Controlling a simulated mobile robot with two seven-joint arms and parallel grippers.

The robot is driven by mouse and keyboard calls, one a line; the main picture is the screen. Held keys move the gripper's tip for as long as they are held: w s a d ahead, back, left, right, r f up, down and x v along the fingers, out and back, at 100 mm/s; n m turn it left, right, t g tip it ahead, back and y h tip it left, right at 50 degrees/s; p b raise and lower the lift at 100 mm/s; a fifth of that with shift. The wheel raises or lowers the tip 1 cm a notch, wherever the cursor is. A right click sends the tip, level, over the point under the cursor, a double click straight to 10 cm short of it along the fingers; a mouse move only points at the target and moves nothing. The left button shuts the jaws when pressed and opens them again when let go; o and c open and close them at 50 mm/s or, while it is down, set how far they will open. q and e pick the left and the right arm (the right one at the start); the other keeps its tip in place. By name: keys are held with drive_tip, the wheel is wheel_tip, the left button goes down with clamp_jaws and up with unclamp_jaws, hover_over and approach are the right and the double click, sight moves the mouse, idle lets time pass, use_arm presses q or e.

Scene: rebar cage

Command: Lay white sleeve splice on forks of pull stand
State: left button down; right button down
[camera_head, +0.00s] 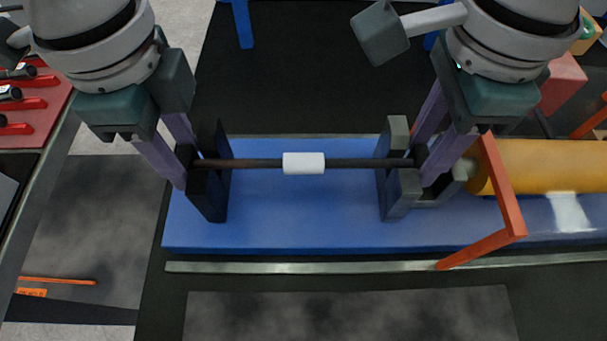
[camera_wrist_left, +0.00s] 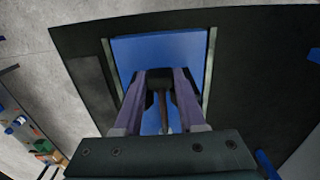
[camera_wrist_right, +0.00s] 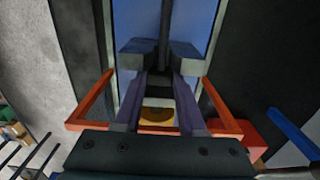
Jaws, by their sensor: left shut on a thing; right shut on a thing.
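The white sleeve (camera_head: 304,163) sits at the middle of a dark bar (camera_head: 255,163) that runs level across the blue pull stand (camera_head: 290,215). The bar spans between a black left fork (camera_head: 212,190) and a grey right fork (camera_head: 400,190). My left gripper (camera_head: 186,165) is shut on the bar's left end, just outside the left fork. My right gripper (camera_head: 422,165) is shut on the bar's right end by the right fork. The left wrist view shows the left fingers (camera_wrist_left: 162,90) around the bar end. Whether the bar touches the fork bottoms cannot be told.
A yellow cylinder (camera_head: 545,167) lies at the right of the stand, with an orange frame (camera_head: 505,190) in front of it. A red rack of tools (camera_head: 35,110) stands at the far left. A metal rail (camera_head: 330,267) runs along the stand's front.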

use_arm(q)
drive_tip(key=shift+f+b, duration=0.3)
drive_tip(key=shift+f, duration=0.35)
use_arm(e)
drive_tip(key=shift+f, duration=0.65)
use_arm(q)
drive_tip(key=shift+c, duration=2.4)
unclamp_jaws()
drive_tip(key=shift+r, duration=0.2)
use_arm(e)
drive_tip(key=shift+c, duration=2.4)
unclamp_jaws()
drive_tip(key=shift+r, duration=0.2)
use_arm(q)
drive_tip(key=shift+r, duration=0.15)
use_arm(e)
drive_tip(key=shift+r, duration=0.15)
use_arm(q)
wheel_tip(320, 180, up, 12)
use_arm(e)
wheel_tip(320, 180, up, 12)
